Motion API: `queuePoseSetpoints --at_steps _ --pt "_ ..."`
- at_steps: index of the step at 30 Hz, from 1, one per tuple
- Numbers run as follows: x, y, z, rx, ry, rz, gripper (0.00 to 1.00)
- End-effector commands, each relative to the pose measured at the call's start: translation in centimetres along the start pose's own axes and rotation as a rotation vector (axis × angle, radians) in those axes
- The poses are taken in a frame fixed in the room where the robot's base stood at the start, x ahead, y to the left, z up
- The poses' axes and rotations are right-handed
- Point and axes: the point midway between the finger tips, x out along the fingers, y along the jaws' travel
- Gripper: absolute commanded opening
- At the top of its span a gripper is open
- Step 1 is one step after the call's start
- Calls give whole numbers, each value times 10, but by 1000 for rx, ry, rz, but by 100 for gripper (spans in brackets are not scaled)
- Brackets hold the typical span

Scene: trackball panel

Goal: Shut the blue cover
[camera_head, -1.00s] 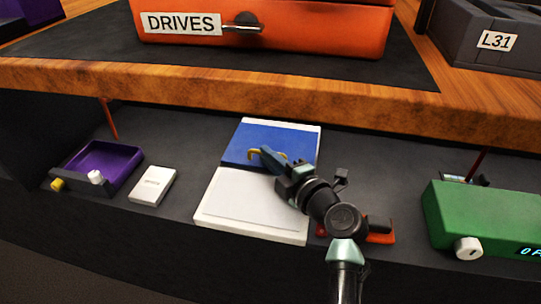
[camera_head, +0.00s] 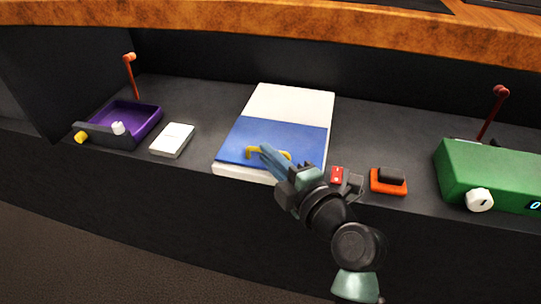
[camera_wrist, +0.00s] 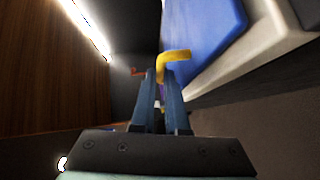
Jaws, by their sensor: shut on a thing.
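The blue cover (camera_head: 290,138) lies across the front part of a white panel box (camera_head: 290,103) in the head view. White surface shows behind the cover and as a thin strip along the front edge. A yellow handle (camera_head: 250,153) stands on the cover near its front. My gripper (camera_head: 267,153) is shut on this handle, coming in from the front right. In the wrist view, the fingers (camera_wrist: 160,100) close on the yellow handle (camera_wrist: 174,58), with the blue cover (camera_wrist: 205,35) to the right. The trackball is not visible.
A purple tray (camera_head: 137,118) and a small white box (camera_head: 172,140) stand to the left. A wooden ledge (camera_head: 300,25) overhangs behind.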

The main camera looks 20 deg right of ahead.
Motion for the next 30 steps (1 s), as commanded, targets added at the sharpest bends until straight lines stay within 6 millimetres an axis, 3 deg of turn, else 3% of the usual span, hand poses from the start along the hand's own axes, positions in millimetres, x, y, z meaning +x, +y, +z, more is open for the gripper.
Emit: queuePoseSetpoints --at_steps 3,4,6,17,30 --pt "-1 -2 -1 3 4 -6 0" --pt "-1 -2 -1 3 4 -6 14" --pt "-1 -3 -1 3 4 -6 25" --pt "-8 -1 0 3 2 -4 25" --pt "-98 0 0 4 0 -6 25"
